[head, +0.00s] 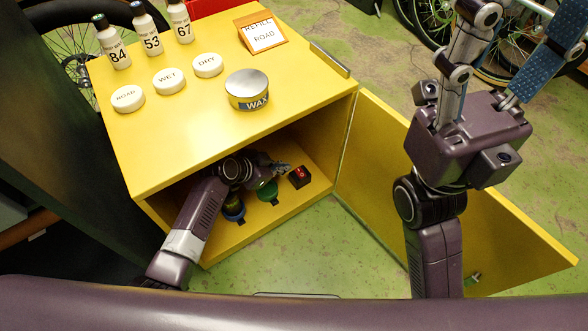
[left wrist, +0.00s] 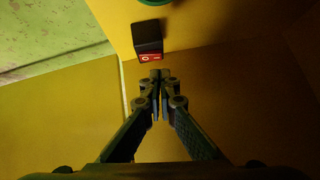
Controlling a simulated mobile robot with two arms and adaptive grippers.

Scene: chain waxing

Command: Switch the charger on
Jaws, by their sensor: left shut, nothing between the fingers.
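The charger is a small black box (head: 299,177) with a red switch, on the floor of the yellow cabinet near its open front. In the left wrist view the black box (left wrist: 148,36) shows its red rocker switch (left wrist: 150,57), marked O and I. My left gripper (head: 283,168) reaches inside the cabinet, just left of the charger. Its fingers (left wrist: 158,74) are shut and empty, with the tips just below the switch in the wrist view; I cannot tell whether they touch it. My right gripper (head: 510,45) is raised outside, fingers spread and empty, tips partly cut off.
The yellow cabinet (head: 190,150) has its door (head: 385,190) swung open to the right. Green (head: 268,192) and blue (head: 233,209) items stand inside, partly hidden by my left arm. Bottles, labelled white discs, a wax tin (head: 247,88) and a sign (head: 263,35) stand on top.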

